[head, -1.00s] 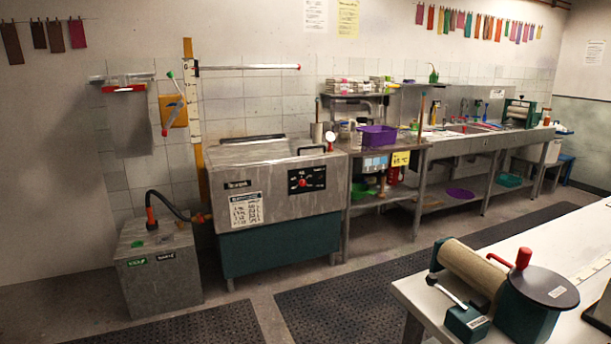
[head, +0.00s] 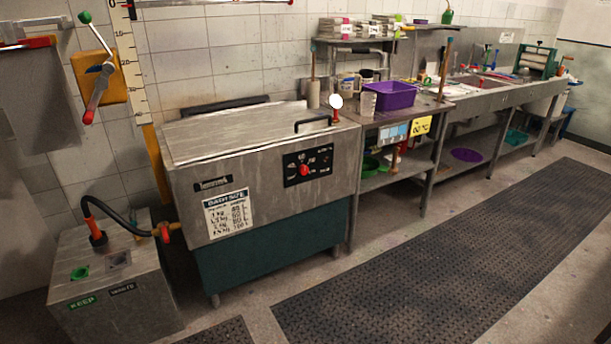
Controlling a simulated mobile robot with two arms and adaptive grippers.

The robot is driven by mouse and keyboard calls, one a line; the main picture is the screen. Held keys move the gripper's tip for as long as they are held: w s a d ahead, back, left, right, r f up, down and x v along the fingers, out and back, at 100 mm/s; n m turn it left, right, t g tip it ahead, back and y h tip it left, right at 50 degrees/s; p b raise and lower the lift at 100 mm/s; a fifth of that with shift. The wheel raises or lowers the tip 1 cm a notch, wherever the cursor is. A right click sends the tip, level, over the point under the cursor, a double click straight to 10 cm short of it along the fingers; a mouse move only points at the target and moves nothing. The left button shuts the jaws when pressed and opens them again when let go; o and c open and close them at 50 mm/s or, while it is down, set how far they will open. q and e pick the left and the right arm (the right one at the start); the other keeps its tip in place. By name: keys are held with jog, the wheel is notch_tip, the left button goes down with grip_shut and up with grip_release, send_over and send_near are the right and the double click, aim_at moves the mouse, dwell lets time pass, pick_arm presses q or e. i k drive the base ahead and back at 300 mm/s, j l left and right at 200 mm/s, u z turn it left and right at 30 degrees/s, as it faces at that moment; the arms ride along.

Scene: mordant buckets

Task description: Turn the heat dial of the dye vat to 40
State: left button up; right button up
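The dye vat (head: 270,150) is a grey steel box on a dark teal base, in the middle left of the head view. Its lid is down, with a dark bar handle. The heat dial (head: 304,170) is a red knob on a black panel (head: 321,158) at the right of the vat's front. White marks ring the dial. They are too small to read surely, and I cannot tell which one the dial points to. Neither of my grippers is in view.
A grey box with a hose (head: 112,285) stands on the floor left of the vat. A steel bench with a purple basin (head: 389,95) adjoins its right. Dark floor mats (head: 430,270) lie in front, and the floor there is clear.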

aim_at(303, 169)
jog(key=i+u, duration=0.1)
jog(key=i, duration=0.8)
jog(key=j, duration=0.1)
